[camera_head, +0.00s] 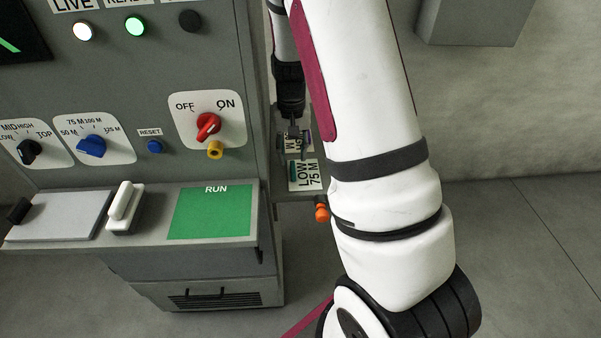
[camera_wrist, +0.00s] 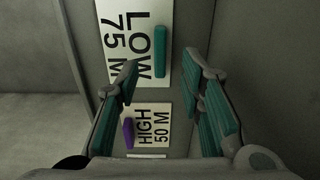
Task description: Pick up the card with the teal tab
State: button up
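The card with the teal tab (camera_wrist: 122,40), marked LOW 75 M, lies on a narrow side shelf. Its teal tab (camera_wrist: 160,51) stands along the card's right side in the wrist view. In the head view the card (camera_head: 309,176) lies nearer the camera than my gripper (camera_head: 294,140). In the wrist view my gripper (camera_wrist: 166,80) is open and empty, its fingertips apart near that card's lower edge. A second card (camera_wrist: 152,136), marked HIGH 50 M, with a purple tab (camera_wrist: 128,133), lies between the fingers. My gripper partly hides this second card in the head view.
A grey control console (camera_head: 215,65) with knobs and lamps stands left of the shelf (camera_head: 287,189). Its ledge carries a white lever (camera_head: 123,206) and a green RUN panel (camera_head: 212,212). An orange knob (camera_head: 322,212) sits near the shelf's front. My arm covers the middle right.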

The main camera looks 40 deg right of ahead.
aim_at(293, 167)
jog(key=shift+s+f+p, duration=0.1)
jog(key=shift+f+p, duration=0.4)
jog(key=shift+f, duration=1.9)
grip_shut()
